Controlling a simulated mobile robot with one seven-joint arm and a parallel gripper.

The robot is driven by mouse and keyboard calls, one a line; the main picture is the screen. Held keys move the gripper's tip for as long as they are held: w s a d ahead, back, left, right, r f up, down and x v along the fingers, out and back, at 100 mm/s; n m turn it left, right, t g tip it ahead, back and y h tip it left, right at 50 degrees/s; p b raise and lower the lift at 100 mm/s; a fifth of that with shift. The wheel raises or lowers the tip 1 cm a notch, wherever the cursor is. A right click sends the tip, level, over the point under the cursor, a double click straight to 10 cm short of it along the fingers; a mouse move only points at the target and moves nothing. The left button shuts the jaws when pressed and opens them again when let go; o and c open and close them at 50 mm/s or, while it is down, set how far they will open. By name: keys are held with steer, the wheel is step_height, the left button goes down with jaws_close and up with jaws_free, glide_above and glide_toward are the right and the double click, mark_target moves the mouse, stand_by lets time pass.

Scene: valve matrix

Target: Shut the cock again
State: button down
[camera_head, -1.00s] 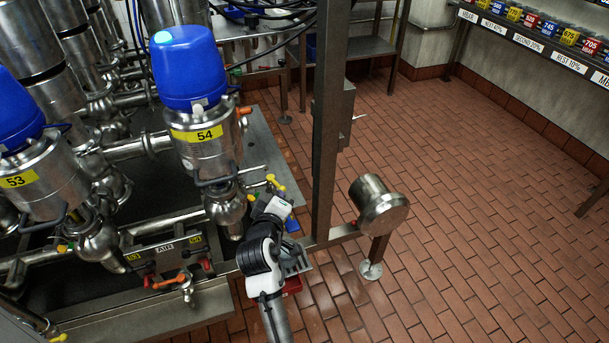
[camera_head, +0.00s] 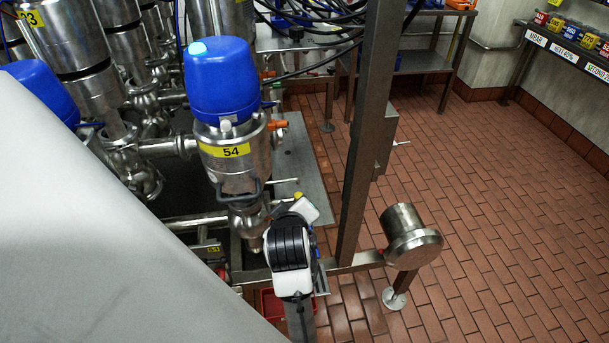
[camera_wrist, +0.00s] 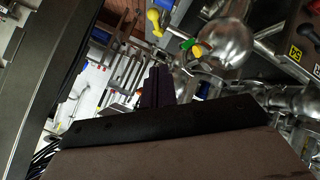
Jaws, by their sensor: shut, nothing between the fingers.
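A cock with a yellow handle (camera_wrist: 154,20) shows at the top of the wrist view. A second yellow piece (camera_wrist: 197,51) and a green piece (camera_wrist: 187,44) sit beside a round steel valve body (camera_wrist: 228,42). In the head view only a small yellow part (camera_head: 298,195) shows beside my wrist, below the valve marked 54 (camera_head: 228,158). My gripper (camera_wrist: 155,85) is shut and empty, its dark fingers below the yellow handle in the wrist picture. I cannot tell how far apart they are. In the head view my wrist hides the fingertips.
A steel post (camera_head: 362,140) stands close to the right of my wrist. A steel cylinder (camera_head: 411,237) on a stand is further right. A red container (camera_head: 274,304) is low beside my arm. The tiled floor (camera_head: 490,210) at right is open. The head view's lower left is blocked.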

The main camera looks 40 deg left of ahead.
steer(key=x, duration=0.4)
steer(key=d+p+x, duration=0.1)
steer(key=x, duration=0.2)
steer(key=f+p+x, duration=0.1)
steer(key=x, duration=0.3)
steer(key=shift+w+f, duration=0.15)
steer(key=shift+w, duration=0.15)
steer(key=shift+w+d+f, duration=0.2)
steer(key=shift+w+f, duration=0.25)
steer(key=shift+f, duration=0.3)
steer(key=shift+w+d+n+g+y+p, duration=0.3)
steer(key=shift+n+g+y+p, duration=0.2)
steer(key=shift+n+p, duration=0.25)
steer(key=shift+a, duration=0.15)
steer(key=shift+s+a, duration=0.45)
steer(key=shift+s, duration=0.15)
steer(key=shift+p, duration=0.3)
